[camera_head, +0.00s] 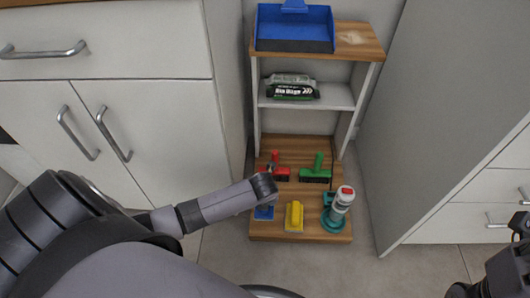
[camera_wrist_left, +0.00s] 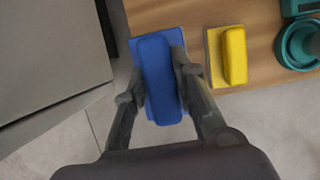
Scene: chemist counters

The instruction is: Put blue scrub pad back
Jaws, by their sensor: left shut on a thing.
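The blue scrub pad (camera_wrist_left: 158,77) is between the fingers of my left gripper (camera_wrist_left: 160,85) in the left wrist view, and the gripper is shut on it. It lies over the front left corner of the low wooden shelf board (camera_head: 298,238), with part of it past the front edge. I cannot tell whether it touches the board. In the head view the pad (camera_head: 263,213) shows below the end of my left arm, which hides much of it. My right gripper (camera_head: 478,290) is partly in view at the bottom right, dark, and its fingers are not clear.
A yellow scrub pad (camera_head: 294,216) stands right of the blue one. A teal holder with a white, red-topped bottle (camera_head: 341,199) is farther right. Red (camera_head: 275,174) and green (camera_head: 317,172) brushes stand behind. A blue dustpan (camera_head: 293,30) is on top. Cabinets flank the shelf.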

